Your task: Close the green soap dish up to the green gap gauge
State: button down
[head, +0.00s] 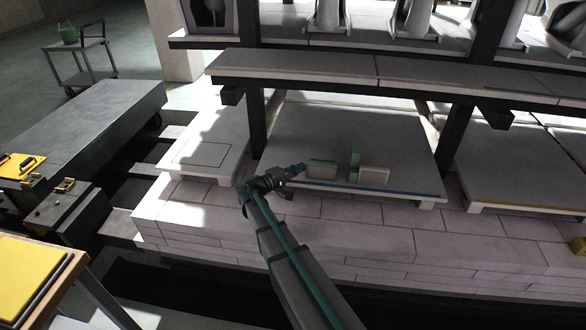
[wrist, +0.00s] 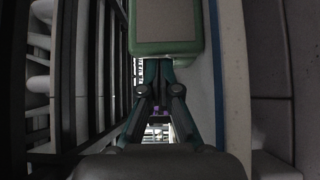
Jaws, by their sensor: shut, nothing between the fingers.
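The green soap dish (head: 323,169) lies on the low kiln shelf (head: 310,125) near its front edge. The green gap gauge (head: 354,166) stands upright to its right, with a narrow space showing between them. A pale block (head: 374,177) with a green edge sits right beside the gauge. My gripper (head: 302,166) is shut and empty at the left end of the dish. In the wrist view the shut fingertips (wrist: 158,62) are at the near green edge of the dish (wrist: 167,47), whose middle is grey-brown. I cannot tell whether they touch. The gauge is not seen there.
A separate slab (head: 203,150) lies left of the post. Bare shelf lies behind the dish. A blue strip (head: 395,190) runs along the shelf's front edge.

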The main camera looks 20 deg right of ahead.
aim_at(312, 170)
dwell(0.3)
jog(key=s+d+b, duration=0.1)
jog(key=d, duration=0.1)
jog(key=s+d+b, duration=0.1)
jog(key=d+b, duration=0.1)
jog(key=shift+s+f, duration=0.15)
jog(key=shift+s, duration=0.25)
jog(key=shift+s+d, duration=0.1)
jog(key=shift+d, duration=0.1)
